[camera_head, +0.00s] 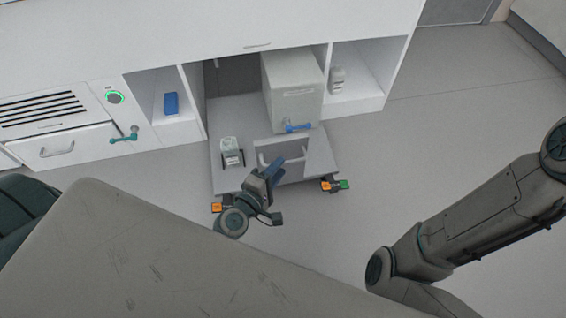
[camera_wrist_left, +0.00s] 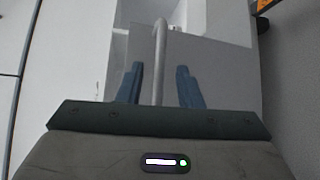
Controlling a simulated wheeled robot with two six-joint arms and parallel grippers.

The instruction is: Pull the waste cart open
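The waste cart (camera_head: 228,179) is a low grey platform on wheels, standing partly out of an open bay in the white cabinet. A frame-like front panel with a pale handle bar (camera_head: 268,160) rises at its front edge. My left gripper (camera_head: 276,170) is at this handle. In the left wrist view the handle bar (camera_wrist_left: 160,62) runs between the two blue fingers (camera_wrist_left: 160,85), with gaps showing on both sides, so the gripper looks open around it. The right arm comes in from the right; its gripper is out of view.
On the cart are a grey bin (camera_head: 292,92) with a blue lever and a small white block-like item (camera_head: 231,151). Open shelves flank the bay, one with a blue item (camera_head: 171,103). Floor right of the cart is clear.

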